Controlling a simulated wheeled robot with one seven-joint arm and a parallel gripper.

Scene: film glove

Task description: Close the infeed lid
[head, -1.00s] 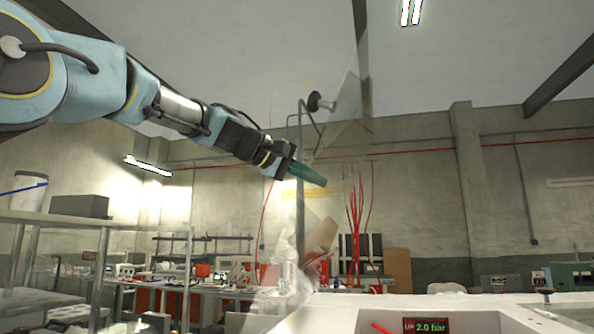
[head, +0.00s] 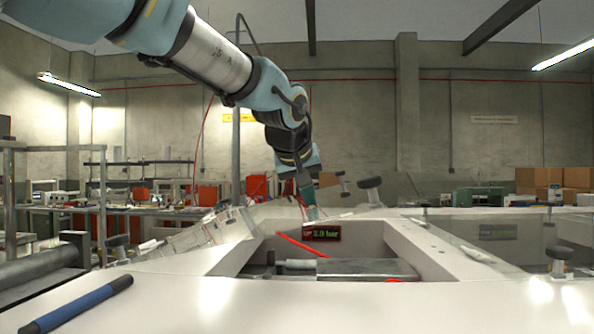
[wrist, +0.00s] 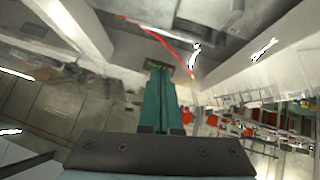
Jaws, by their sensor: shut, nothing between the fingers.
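Clear panels with dark round knobs show around the white machine (head: 430,250) in the head view; I cannot tell for sure which is the infeed lid. A clear panel (head: 205,232) lies tilted at the left of the opening, with a knob (head: 117,245) nearby. My gripper (head: 309,207) points down near the far edge of the opening. Its green fingers (wrist: 161,100) are shut and empty in the wrist view. Whether they touch a panel cannot be told.
A small display (head: 322,233) reading about 2.0 bar sits at the far wall of the opening, with a red stick (head: 300,245) before it. A blue handle bar (head: 78,305) lies front left. Another knob (head: 558,262) stands at right. Open air surrounds my forearm.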

